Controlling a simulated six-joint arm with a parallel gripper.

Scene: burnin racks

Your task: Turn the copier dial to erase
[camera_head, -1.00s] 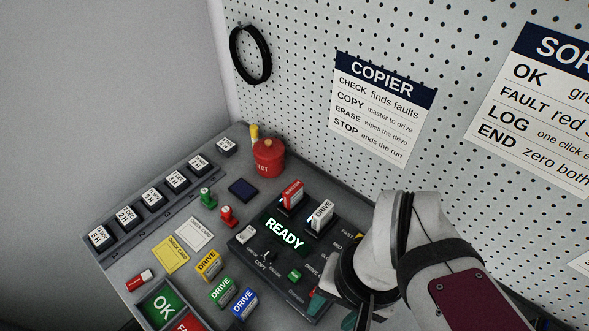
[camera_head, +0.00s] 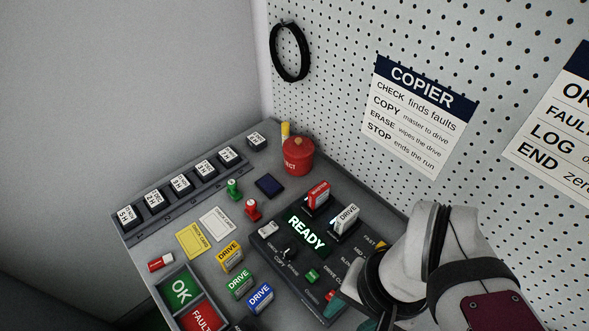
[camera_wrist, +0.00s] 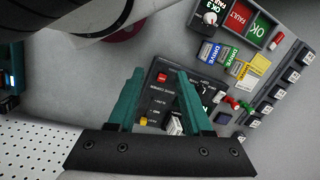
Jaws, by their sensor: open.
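The dark copier panel (camera_head: 263,239) stands on the bench with a lit READY display (camera_head: 306,233). Its small black dial (camera_head: 287,252) sits below the display, among the CHECK, COPY and ERASE labels; its exact pointing is too small to tell. A red MASTER block (camera_head: 317,195) and a white DRIVE block (camera_head: 345,218) stand in its slots. My gripper (camera_wrist: 158,72) is open and empty, its teal fingers over the copier in the wrist view. In the head view my arm hides part of the copier's right side, and only a little teal finger shows at its lower right edge.
A red REJECT can (camera_head: 298,157) stands behind the copier. Yellow, green and blue DRIVE blocks (camera_head: 231,256) stand left of it, beside the OK tray (camera_head: 181,291). A row of labelled blocks (camera_head: 181,186) lines the left edge. A pegboard wall (camera_head: 345,40) rises behind.

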